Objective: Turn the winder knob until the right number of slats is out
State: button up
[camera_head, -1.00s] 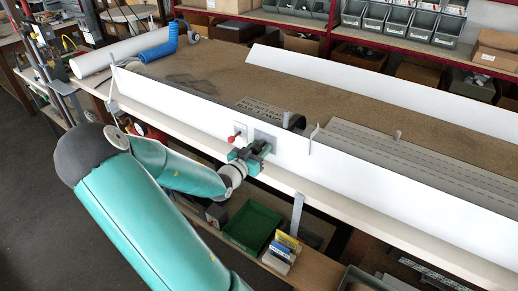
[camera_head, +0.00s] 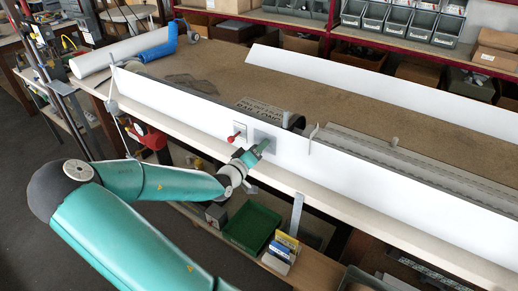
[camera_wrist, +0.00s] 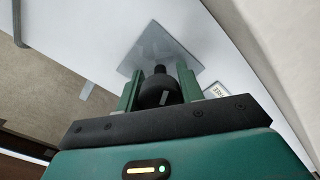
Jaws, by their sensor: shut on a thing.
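The winder knob (camera_wrist: 158,92) is dark and round, on a short shaft from a grey square plate (camera_wrist: 160,48) on the white panel. My gripper (camera_wrist: 159,88) is shut on the knob, one green finger on each side. In the head view my gripper (camera_head: 262,147) meets the front of the long white panel, and the knob is mostly hidden there. Grey slats (camera_head: 420,165) lie behind the panel at the right, with rows of small dark marks; I cannot tell their count. A dark curved part (camera_head: 294,122) stands left of them.
A red-handled switch (camera_head: 234,137) sits on the panel just left of my gripper. A grey bracket (camera_head: 297,210) and a green bin (camera_head: 251,227) are below the bench edge.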

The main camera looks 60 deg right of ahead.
jog(key=n, duration=0.5)
jog(key=shift+n, duration=2.6)
jog(key=o, duration=1)
jog(key=shift+c, duration=0.2)
jog(key=shift+r, duration=0.1)
jog(key=shift+a, duration=0.1)
jog(key=w+a, duration=0.2)
jog(key=a, duration=1.1)
jog(key=shift+a, duration=0.25)
